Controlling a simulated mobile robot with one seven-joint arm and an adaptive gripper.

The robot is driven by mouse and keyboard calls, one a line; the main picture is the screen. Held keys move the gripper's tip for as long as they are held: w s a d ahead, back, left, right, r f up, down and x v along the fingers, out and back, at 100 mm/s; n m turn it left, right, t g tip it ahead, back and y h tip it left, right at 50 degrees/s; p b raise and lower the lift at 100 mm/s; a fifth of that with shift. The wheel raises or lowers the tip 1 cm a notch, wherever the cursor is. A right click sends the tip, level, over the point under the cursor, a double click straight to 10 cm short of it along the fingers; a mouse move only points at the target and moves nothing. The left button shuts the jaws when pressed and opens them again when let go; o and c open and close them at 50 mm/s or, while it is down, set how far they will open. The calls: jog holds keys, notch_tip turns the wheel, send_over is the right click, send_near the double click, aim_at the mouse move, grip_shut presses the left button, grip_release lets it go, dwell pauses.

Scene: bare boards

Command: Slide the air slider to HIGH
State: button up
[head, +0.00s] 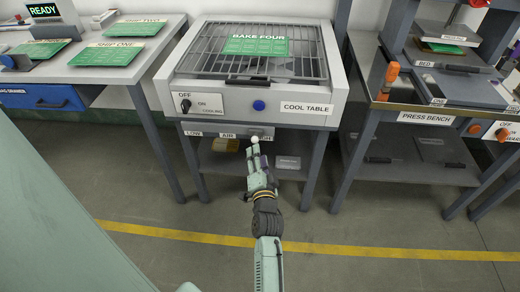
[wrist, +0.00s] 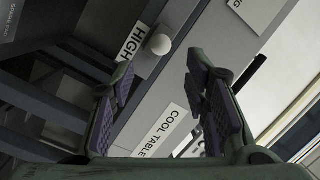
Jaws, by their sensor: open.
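The air slider's round white knob (wrist: 158,44) shows in the wrist view, close beside the HIGH label (wrist: 132,40). In the head view the knob (head: 255,140) is under the cool table's front, with the LOW label (head: 194,134) and AIR label (head: 227,135) to its left. The HIGH label is partly covered there. My gripper (wrist: 160,72) is open and empty, its purple-padded fingers either side of the knob's line and the knob just past the tips. I cannot tell whether either finger touches it. In the head view my gripper (head: 257,157) is just below the knob.
The cool table (head: 338,95) carries a green BAKE FOUR board (head: 258,45) on its rack. An OFF dial (head: 185,106) and a blue button (head: 259,105) are on its front. A lower shelf (head: 222,165) lies behind my gripper. The press bench (head: 426,118) stands to the right.

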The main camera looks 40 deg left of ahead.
jog(key=shift+v, duration=1.75)
